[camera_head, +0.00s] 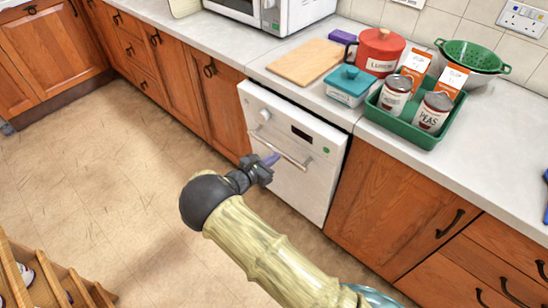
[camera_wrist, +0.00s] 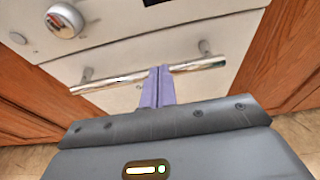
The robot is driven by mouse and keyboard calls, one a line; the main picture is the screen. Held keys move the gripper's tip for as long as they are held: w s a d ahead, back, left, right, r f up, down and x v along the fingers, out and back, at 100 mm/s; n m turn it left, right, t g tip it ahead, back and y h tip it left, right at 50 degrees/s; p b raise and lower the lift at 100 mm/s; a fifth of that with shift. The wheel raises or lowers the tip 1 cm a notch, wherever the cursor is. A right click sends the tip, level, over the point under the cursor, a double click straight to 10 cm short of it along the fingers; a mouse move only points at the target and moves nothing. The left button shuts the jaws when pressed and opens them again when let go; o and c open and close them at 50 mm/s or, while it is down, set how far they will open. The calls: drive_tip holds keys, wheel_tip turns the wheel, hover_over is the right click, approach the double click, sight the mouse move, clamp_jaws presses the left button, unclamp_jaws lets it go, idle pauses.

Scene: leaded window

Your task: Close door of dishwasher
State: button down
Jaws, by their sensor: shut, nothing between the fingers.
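The white dishwasher (camera_head: 295,165) is built in under the counter, between wooden cabinets. Its door stands upright and looks shut or nearly shut; I cannot tell whether a small gap is left. A silver bar handle (camera_head: 285,152) runs across the upper door, with a knob and a dark display above it. My gripper (camera_head: 270,160) is in front of the handle, its fingers shut and empty. In the wrist view the purple fingers (camera_wrist: 158,86) are together and overlap the middle of the handle (camera_wrist: 200,66). I cannot tell if they touch it.
Wooden cabinets (camera_head: 395,215) flank the dishwasher. The counter above holds a cutting board (camera_head: 305,62), a teal box (camera_head: 348,84), a red pot (camera_head: 378,50) and a green tray (camera_head: 400,125) with cans. A wooden rack (camera_head: 45,280) stands at the lower left. The floor (camera_head: 110,150) between is clear.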

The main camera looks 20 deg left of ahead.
sight(294, 145)
drive_tip(key=x, duration=0.8)
drive_tip(key=shift+d, duration=0.15)
drive_tip(key=shift+w, duration=0.1)
